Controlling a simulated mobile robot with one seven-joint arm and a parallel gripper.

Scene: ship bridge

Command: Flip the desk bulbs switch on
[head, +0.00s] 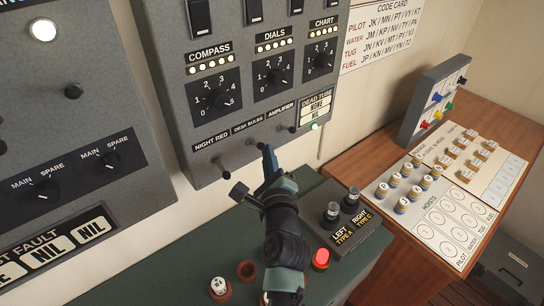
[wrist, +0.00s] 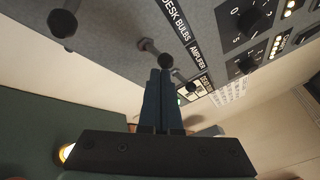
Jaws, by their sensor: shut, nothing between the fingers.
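The desk bulbs switch is a small lever with a dark round knob (wrist: 166,61), under the DESK BULBS label (head: 248,127) on the grey panel. In the wrist view it sticks out toward me, its knob right at my fingertips. My gripper (head: 268,150) is shut and empty, its blue fingers together. In the wrist view the fingertips (wrist: 160,72) are just beside the knob; I cannot tell whether they touch it. In the head view the fingers partly hide the lever. I cannot tell whether the switch is on or off.
The night red switch (wrist: 62,23) and the amplifier switch (wrist: 191,87) flank it closely. Rotary dials (head: 217,98) sit above. Below are a green desk top (head: 190,262), a box with two dark knobs (head: 335,228) and a red button (head: 321,258). A wooden desk (head: 500,115) stands right.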

